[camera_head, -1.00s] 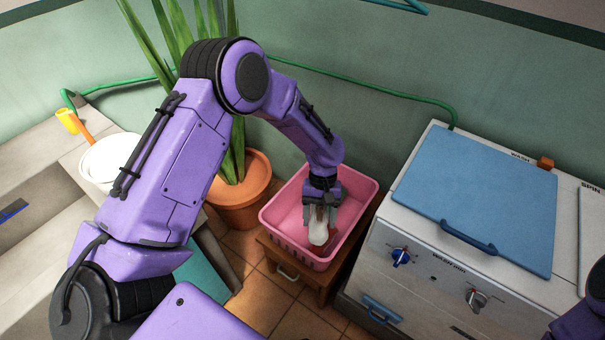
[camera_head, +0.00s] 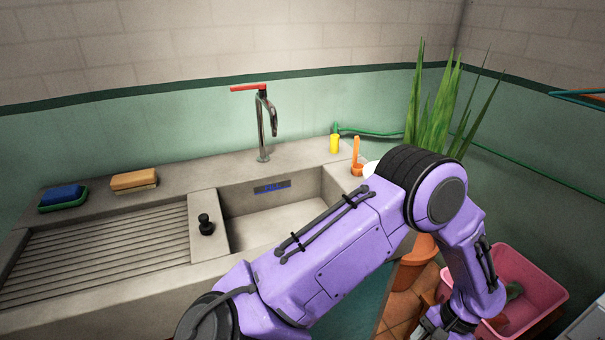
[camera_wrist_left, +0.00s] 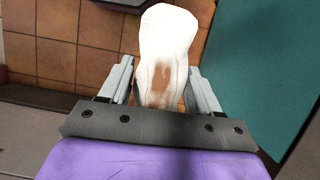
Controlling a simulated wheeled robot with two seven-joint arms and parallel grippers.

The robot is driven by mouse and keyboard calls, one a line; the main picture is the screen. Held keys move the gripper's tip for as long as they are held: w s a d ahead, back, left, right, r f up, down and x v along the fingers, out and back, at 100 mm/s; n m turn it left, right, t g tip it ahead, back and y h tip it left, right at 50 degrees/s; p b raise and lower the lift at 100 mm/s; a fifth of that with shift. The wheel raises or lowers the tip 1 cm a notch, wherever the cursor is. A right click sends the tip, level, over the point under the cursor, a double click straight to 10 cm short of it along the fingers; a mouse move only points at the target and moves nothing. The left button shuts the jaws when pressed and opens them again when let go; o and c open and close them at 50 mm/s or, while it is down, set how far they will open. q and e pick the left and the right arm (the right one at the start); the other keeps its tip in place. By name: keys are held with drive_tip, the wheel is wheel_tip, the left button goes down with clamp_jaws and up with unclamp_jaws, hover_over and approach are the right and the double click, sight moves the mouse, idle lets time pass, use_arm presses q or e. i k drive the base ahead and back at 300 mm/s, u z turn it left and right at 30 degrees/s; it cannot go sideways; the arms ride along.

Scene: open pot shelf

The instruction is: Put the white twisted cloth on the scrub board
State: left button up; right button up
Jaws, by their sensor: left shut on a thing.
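The white twisted cloth (camera_wrist_left: 165,45), with a brown stain, is between the fingers of my left gripper (camera_wrist_left: 161,72) in the left wrist view. The gripper is shut on it, and the cloth sticks out past the fingertips. In the head view my left gripper (camera_head: 432,324) is at the bottom edge, left of the pink basket and partly cut off. The scrub board (camera_head: 100,256) is the ridged grey slab at the left, beside the sink basin, with nothing on its visible ridges. My right gripper is out of view.
A potted plant (camera_head: 440,110) stands behind my arm.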

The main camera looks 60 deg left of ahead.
sight(100, 265)
drive_tip(key=u, duration=0.55)
drive_tip(key=k, duration=1)
drive_tip(key=u, duration=0.95)
